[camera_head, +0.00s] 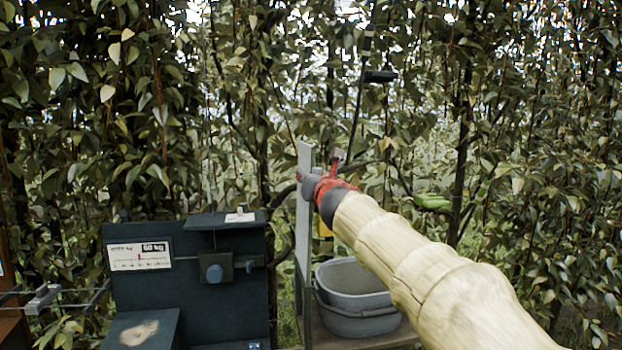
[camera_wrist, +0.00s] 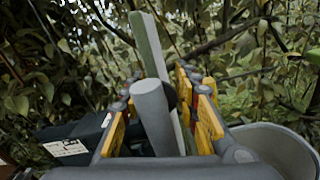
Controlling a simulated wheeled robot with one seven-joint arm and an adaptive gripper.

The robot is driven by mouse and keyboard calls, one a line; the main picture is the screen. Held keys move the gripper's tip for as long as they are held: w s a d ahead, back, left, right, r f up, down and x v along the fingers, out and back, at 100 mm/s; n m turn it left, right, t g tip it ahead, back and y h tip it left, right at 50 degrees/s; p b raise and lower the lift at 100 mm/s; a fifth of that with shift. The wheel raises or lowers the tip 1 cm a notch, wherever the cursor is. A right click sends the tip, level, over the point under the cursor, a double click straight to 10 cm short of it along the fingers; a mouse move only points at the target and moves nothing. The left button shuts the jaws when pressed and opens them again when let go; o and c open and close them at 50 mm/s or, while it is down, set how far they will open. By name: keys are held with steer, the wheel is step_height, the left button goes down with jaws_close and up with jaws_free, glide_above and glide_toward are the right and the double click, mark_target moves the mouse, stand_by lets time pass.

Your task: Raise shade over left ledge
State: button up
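My gripper (camera_wrist: 155,90) has its yellow-sided fingers apart in the wrist view. A light grey cylinder (camera_wrist: 154,120), perhaps a handle, lies between them; I see no clear contact on either side. Behind it a pale grey-green upright board (camera_wrist: 150,45) rises, with a dark round part beside the cylinder. In the head view my gripper (camera_head: 325,172) is at the upright board (camera_head: 304,230), its fingers mostly hidden by my red and dark wrist. No piece is clearly recognisable as a shade. A dark ledge (camera_head: 140,330) with a pale patch is at lower left.
A dark scale panel (camera_head: 125,285) with a "60 kg" label stands left of the board. A grey tub (camera_head: 360,312) sits on a wooden shelf (camera_head: 365,340) to its right. Leafy branches fill the background, and a thin dark pole (camera_head: 357,115) hangs above my gripper.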

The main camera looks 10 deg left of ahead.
steer(key=shift+s+d, duration=0.1)
steer(key=v, duration=1.1)
steer(key=shift+s, duration=0.35)
stand_by(0.4)
